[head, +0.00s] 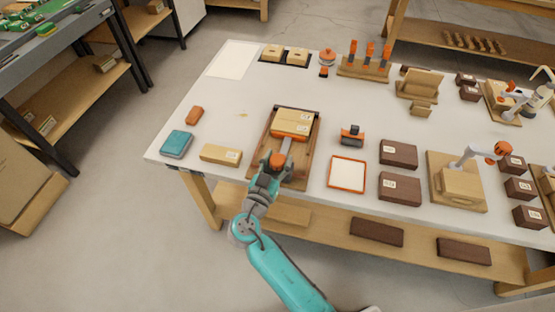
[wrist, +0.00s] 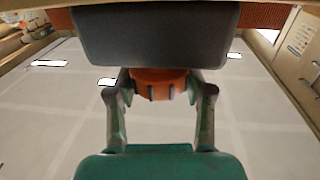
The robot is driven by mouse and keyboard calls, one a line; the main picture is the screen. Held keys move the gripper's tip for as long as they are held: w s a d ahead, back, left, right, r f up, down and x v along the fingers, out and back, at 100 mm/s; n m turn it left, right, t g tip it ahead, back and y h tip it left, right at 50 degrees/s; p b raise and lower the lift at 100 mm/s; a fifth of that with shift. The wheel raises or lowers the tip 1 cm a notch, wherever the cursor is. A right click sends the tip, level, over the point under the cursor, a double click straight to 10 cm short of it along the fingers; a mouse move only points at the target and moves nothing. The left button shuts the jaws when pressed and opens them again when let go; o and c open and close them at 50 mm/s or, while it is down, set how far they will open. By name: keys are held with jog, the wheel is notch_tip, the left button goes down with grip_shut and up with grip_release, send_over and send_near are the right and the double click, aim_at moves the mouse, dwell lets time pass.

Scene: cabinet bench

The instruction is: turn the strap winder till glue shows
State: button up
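The strap winder shows as an orange ribbed knob (head: 277,160) at the near end of a brown wooden tray (head: 262,143). A grey strap (head: 286,146) runs from it to a cardboard box (head: 291,123) on the tray. My gripper (head: 272,166) is at the knob, its fingers on either side. In the wrist view my gripper (wrist: 159,88) has its fingertips against both sides of the orange knob (wrist: 158,84). A dark grey block (wrist: 155,35) hides the knob's upper part there. I cannot make out any glue in either view.
A teal case (head: 176,144), a small carton (head: 221,155) and an orange block (head: 194,115) lie left of the tray. An orange-framed white panel (head: 347,174), an orange-and-black tool (head: 352,135) and dark boxes (head: 398,153) stand right.

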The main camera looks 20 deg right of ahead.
jog(key=c, duration=0.3)
jog(key=shift+h, duration=0.3)
jog(key=shift+w+a+m+g+h, duration=0.1)
jog(key=shift+w+m+g+h, duration=0.05)
jog(key=shift+m+g+h, duration=0.7)
jog(key=m+g+h, duration=0.1)
jog(key=m+g, duration=0.1)
jog(key=m+g+h, duration=0.1)
jog(key=m+g, duration=0.1)
jog(key=g, duration=0.1)
jog(key=shift+g+h, duration=0.25)
jog(key=shift+g, duration=0.1)
jog(key=o, duration=1.2)
jog(key=shift+c, duration=0.2)
